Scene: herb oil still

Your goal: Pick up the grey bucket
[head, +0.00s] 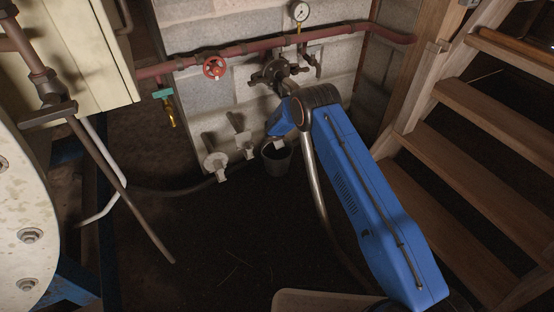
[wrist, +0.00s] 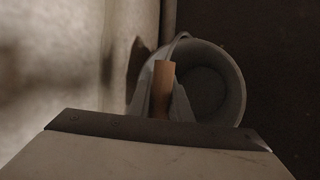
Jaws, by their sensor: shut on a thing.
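The grey bucket (head: 276,161) is low beside the block wall in the head view, below the end of my arm. In the wrist view the grey bucket (wrist: 234,88) is seen from above, with its dark inside open to me. Its wire handle carries a brown grip (wrist: 164,75). My gripper (wrist: 163,97) is shut on this grip, one finger on each side. Part of the bucket's near side is hidden by my gripper. I cannot tell whether its base touches the floor.
The block wall (head: 225,119) is close beside the bucket. A red pipe (head: 260,47) with a red valve wheel (head: 214,67) runs above. White fittings (head: 215,165) stick out left of the bucket. Wooden stairs (head: 470,150) stand right. The dark floor (head: 225,235) in front looks mostly clear.

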